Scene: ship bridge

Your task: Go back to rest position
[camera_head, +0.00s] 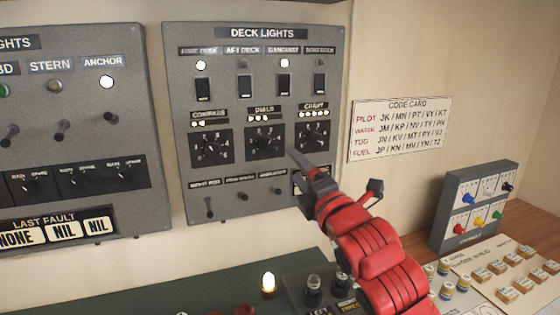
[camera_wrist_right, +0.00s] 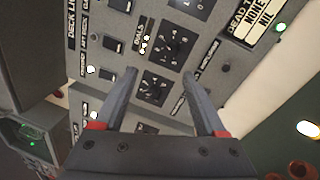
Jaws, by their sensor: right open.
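My right gripper (camera_head: 334,170) is at the end of my red arm, in front of the lower right of the DECK LIGHTS panel (camera_head: 180,120). In the right wrist view the gripper (camera_wrist_right: 160,73) is open, its two grey fingers apart with nothing between them. A rotary dial (camera_wrist_right: 153,88) of the panel shows beyond the gap between the fingers. In the head view one finger overlaps the panel beside the DIALS knob (camera_head: 265,143); I cannot tell if it touches. The lower right corner of the panel is partly hidden. My left gripper is not in view.
Another switch panel (camera_head: 60,100) hangs at the left. A code card (camera_head: 402,128) is on the wall at the right.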

